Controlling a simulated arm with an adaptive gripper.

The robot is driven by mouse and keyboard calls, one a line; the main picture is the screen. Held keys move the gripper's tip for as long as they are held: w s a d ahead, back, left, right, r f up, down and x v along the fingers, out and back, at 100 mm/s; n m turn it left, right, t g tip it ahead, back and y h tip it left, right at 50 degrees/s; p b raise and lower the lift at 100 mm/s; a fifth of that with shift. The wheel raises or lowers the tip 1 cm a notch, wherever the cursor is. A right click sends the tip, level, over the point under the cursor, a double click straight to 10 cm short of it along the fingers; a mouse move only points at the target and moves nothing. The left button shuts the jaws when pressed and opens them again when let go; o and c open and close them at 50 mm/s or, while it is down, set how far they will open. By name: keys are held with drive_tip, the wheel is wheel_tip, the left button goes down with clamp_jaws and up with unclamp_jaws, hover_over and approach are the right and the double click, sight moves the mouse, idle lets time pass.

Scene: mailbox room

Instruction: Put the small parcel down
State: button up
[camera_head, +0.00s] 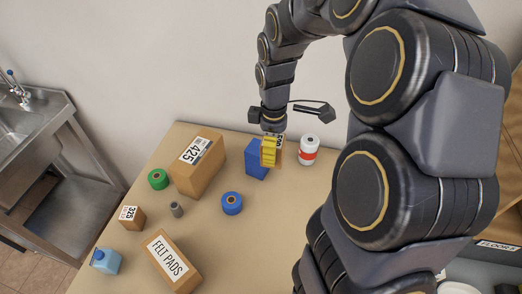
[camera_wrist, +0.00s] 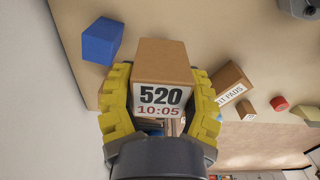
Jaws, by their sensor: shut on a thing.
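A small brown parcel (camera_wrist: 162,62) with a white label reading "520" and "10:05" sits between the yellow fingers of my gripper (camera_wrist: 160,78) in the wrist view. The fingers press on its two sides, so my gripper is shut on it. In the head view my gripper (camera_head: 270,151) points down near the back of the table (camera_head: 270,225), with the parcel (camera_head: 279,153) mostly hidden by a yellow finger. I cannot tell whether its underside touches the table.
A blue box (camera_head: 255,160) stands close left of my gripper; a white-and-red jar (camera_head: 308,150) is to its right. Boxes "425" (camera_head: 197,170), "325" (camera_head: 131,217) and "FELT PADS" (camera_head: 172,262) stand left. A blue roll (camera_head: 232,204) lies nearer. Table right of it is clear.

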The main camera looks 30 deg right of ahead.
drive_tip(key=shift+w+a+r, duration=0.1)
drive_tip(key=shift+a+r, duration=0.1)
drive_tip(key=shift+r, duration=0.3)
drive_tip(key=shift+w+a+r, duration=0.1)
drive_tip(key=shift+a+r, duration=0.1)
drive_tip(key=shift+r, duration=0.25)
drive_tip(key=shift+w+r, duration=0.15)
drive_tip(key=w+d+f, duration=0.3)
drive_tip(key=w+f, duration=0.1)
drive_tip(key=w, duration=0.3)
hover_over(258, 147)
wheel_tip(258, 147, down, 5)
drive_tip(key=shift+s+f, duration=0.1)
drive_tip(key=shift+f, duration=1.8)
drive_tip(key=o, duration=1.1)
drive_tip(key=shift+f, duration=0.1)
